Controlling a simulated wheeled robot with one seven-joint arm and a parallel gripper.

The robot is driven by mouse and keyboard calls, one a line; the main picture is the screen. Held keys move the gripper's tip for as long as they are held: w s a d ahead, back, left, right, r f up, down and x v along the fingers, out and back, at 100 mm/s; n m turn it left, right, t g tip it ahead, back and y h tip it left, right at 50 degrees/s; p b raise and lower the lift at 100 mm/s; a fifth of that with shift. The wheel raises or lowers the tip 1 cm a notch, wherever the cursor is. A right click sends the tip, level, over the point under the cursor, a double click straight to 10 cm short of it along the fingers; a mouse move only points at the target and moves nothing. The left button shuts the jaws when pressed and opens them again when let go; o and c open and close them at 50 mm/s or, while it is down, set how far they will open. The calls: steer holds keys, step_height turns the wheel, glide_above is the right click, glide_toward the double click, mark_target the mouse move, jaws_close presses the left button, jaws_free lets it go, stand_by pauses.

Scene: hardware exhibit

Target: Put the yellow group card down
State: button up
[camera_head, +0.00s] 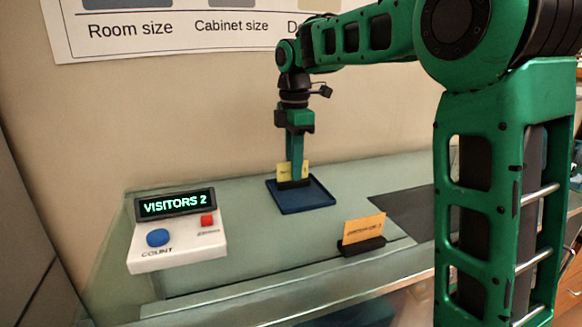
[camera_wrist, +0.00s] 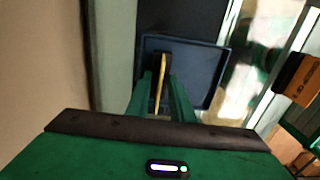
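The yellow group card (camera_head: 282,170) stands upright in a black base (camera_head: 293,184) over the dark blue tray (camera_head: 312,204). The base looks to be on or just above the tray floor; I cannot tell which. My gripper (camera_head: 297,172) points straight down at the card, its fingers hiding the middle of it. In the wrist view the card (camera_wrist: 159,84) shows edge-on between the two fingers of my gripper (camera_wrist: 162,80), inside the outline of the tray (camera_wrist: 210,97). I cannot tell whether the fingers press on it.
An orange card (camera_head: 364,229) stands in a black holder (camera_head: 362,246) at the front right of the glass counter. A white counter box (camera_head: 178,251) with blue and red buttons reads "VISITORS 2" at the left. A dark mat (camera_head: 405,205) lies right of the tray. A wall chart hangs behind.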

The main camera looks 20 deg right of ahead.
steer(key=shift+r, duration=0.15)
steer(key=shift+r, duration=5.95)
steer(key=shift+a, duration=0.1)
